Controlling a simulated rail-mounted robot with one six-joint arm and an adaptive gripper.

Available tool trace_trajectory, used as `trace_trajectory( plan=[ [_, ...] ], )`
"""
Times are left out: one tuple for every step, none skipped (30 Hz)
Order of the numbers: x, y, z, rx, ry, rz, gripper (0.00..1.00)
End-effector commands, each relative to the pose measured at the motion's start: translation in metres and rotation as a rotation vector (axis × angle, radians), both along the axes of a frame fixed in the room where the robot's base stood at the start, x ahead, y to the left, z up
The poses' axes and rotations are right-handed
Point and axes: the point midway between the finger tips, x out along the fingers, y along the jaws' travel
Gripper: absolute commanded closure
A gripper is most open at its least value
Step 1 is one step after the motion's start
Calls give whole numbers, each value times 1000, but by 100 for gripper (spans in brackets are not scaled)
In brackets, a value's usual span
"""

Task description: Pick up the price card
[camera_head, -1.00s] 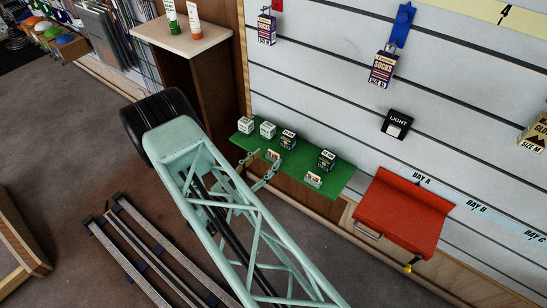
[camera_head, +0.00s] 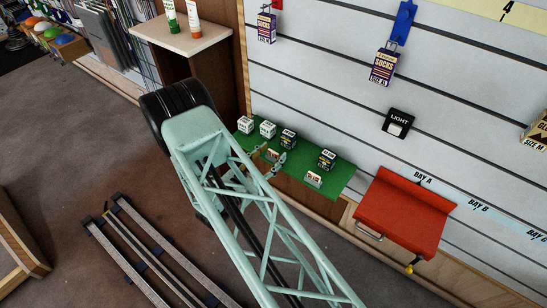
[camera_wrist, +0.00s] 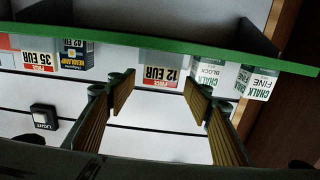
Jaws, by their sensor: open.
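A price card marked 12 EUR (camera_wrist: 161,72) hangs upside down in the wrist view, upright on the front of the green shelf (camera_head: 338,182). In the head view this card (camera_head: 273,154) shows by my fingers. A second price card, marked 35 EUR (camera_wrist: 37,58), is at the left in the wrist view; in the head view it is the right-hand card (camera_head: 313,178). My gripper (camera_wrist: 159,92) is open and empty, its fingers to either side of the 12 EUR card in the picture. I cannot tell whether the fingertips reach it.
White chalk boxes (camera_head: 267,129) and dark headlamp boxes (camera_head: 327,159) stand behind the cards. A black light switch (camera_head: 397,123) is on the wall above. Wooden shelving (camera_head: 185,40) stands at the left.

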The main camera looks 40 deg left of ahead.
Motion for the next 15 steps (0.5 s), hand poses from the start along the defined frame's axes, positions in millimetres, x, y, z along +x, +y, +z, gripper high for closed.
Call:
trace_trajectory(
  plan=[
    [5, -1, 0, 1, 0, -2, 53],
    [7, -1, 0, 1, 0, -2, 53],
    [9, -1, 0, 1, 0, -2, 53],
    [10, 0, 0, 1, 0, -2, 53],
    [11, 0, 0, 1, 0, -1, 53],
    [12, 0, 0, 1, 0, -1, 53],
    [12, 0, 0, 1, 0, 0, 53],
    [12, 0, 1, 1, 0, 0, 53],
    [13, 0, 1, 1, 0, 0, 53],
    [13, 0, 1, 1, 0, 0, 53],
    [12, 0, 1, 1, 0, 0, 53],
    [12, 0, 1, 1, 0, 0, 53],
    [12, 0, 1, 1, 0, 0, 53],
    [12, 0, 1, 1, 0, 0, 53],
    [12, 0, 1, 1, -1, 0, 53]
  ],
)
